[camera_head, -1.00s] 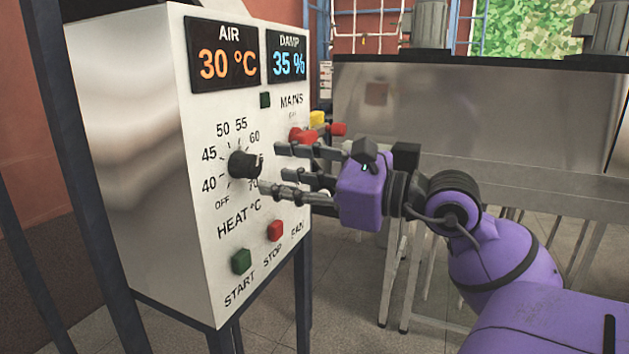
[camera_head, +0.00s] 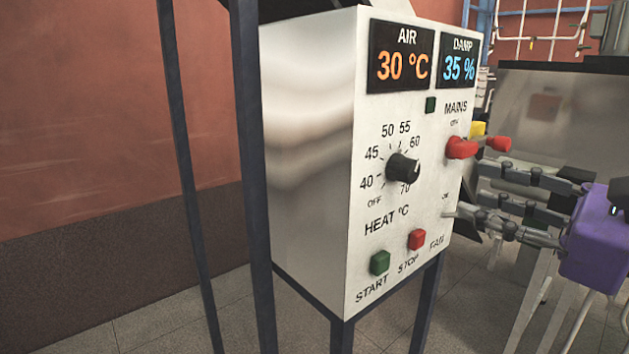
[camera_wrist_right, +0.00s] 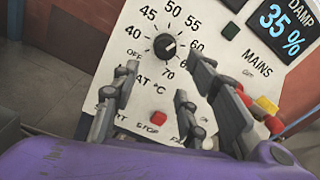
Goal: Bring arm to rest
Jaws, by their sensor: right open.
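My right gripper (camera_head: 478,190) is at the right of the head view, its grey fingers spread and empty beside the right edge of the white control panel (camera_head: 345,290). Its purple body is partly cut off by the frame edge. In the right wrist view the open fingers (camera_wrist_right: 160,95) stand in front of the panel face, with nothing between them. The black heat knob (camera_head: 403,168) is clear of the fingers in the head view; it also shows in the wrist view (camera_wrist_right: 165,46). My left gripper is not in view.
The panel carries a red mains switch (camera_head: 462,148), a green start button (camera_head: 380,263) and a red stop button (camera_head: 416,239). Displays read AIR 30 °C and DAMP 35 %. Dark frame posts (camera_head: 250,200) stand left. A steel machine (camera_head: 560,110) is behind the gripper.

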